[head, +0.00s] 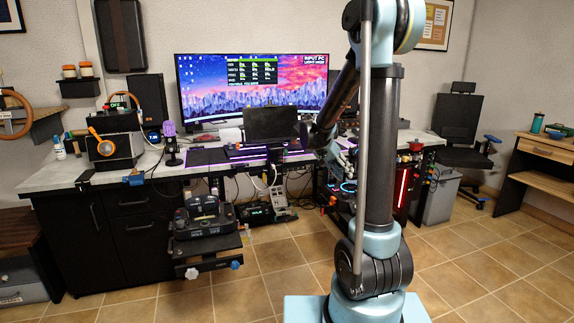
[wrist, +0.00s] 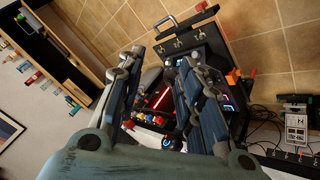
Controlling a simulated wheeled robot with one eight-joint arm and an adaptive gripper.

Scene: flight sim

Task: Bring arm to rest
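My arm stands in the right half of the head view, with a teal base and a dark upright link. It bends at the top, and its forearm slopes down to the left toward the desk. My gripper (wrist: 163,60) shows in the wrist view with its two long fingers well apart and nothing held between them. In the head view its end is dark and small near the desk's front edge, and its fingers are hard to make out there.
A long desk (head: 55,177) with a wide monitor (head: 250,80) stands behind the arm. A computer case with red light (wrist: 160,98) appears beyond the fingers. An office chair (head: 460,120) and a wooden table (head: 545,150) are at right. Tiled floor is open at front right.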

